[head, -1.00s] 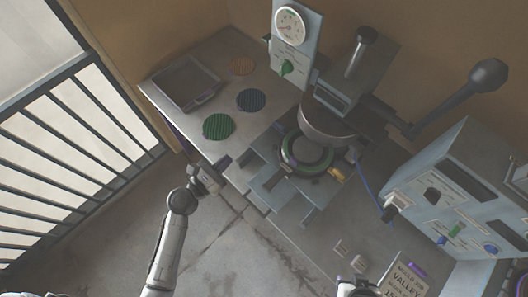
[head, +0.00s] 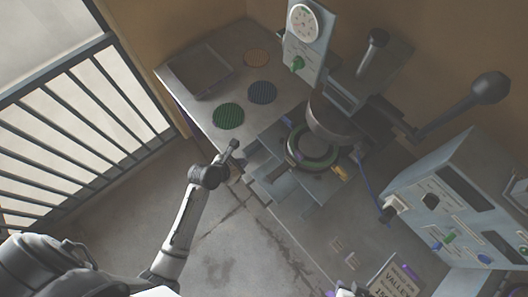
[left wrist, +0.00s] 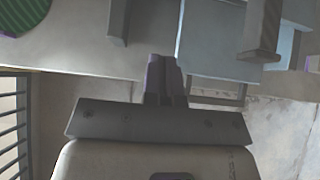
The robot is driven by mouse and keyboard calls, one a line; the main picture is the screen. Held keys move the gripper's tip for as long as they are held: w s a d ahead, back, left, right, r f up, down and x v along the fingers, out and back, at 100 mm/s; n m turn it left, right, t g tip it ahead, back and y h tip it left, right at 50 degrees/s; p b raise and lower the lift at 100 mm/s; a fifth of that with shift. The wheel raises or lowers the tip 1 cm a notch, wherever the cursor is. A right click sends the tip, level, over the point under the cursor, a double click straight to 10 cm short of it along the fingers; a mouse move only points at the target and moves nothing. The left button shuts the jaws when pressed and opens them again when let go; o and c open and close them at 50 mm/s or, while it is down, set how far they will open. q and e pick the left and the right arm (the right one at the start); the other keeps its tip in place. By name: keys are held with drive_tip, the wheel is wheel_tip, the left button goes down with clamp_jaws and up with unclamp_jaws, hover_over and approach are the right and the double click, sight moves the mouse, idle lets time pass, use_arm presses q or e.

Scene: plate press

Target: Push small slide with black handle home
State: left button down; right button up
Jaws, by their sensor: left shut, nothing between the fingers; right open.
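The press (head: 340,120) stands on the bench, with a green-ringed round die (head: 312,150) at its base. A flat pale slide (head: 268,172) sticks out toward the front left of the die. In the left wrist view a pale plate (left wrist: 215,58) lies between two dark upright pieces; I cannot tell which is the black handle. My left gripper (head: 234,146) is shut and empty at the bench's front edge, just left of the slide; it also shows in the left wrist view (left wrist: 165,72). My right gripper (head: 347,289) is partly cut off at the bottom edge, open.
A green disc (head: 229,117), a blue disc (head: 262,92), a tan disc (head: 257,58) and a shallow tray (head: 200,72) lie left of the press. A gauge panel (head: 305,35) stands behind. A control box (head: 455,200) and a long black-knobbed lever (head: 490,85) are at the right.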

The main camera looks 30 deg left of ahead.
use_arm(q)
drive_tip(key=b+x, duration=0.1)
drive_tip(key=x, duration=0.7)
drive_tip(key=w, duration=0.1)
drive_tip(key=w+d, duration=0.1)
drive_tip(key=shift+w+f, duration=0.1)
drive_tip(key=shift+w, duration=0.3)
drive_tip(key=shift+w+d, duration=0.3)
drive_tip(key=shift+w, duration=0.25)
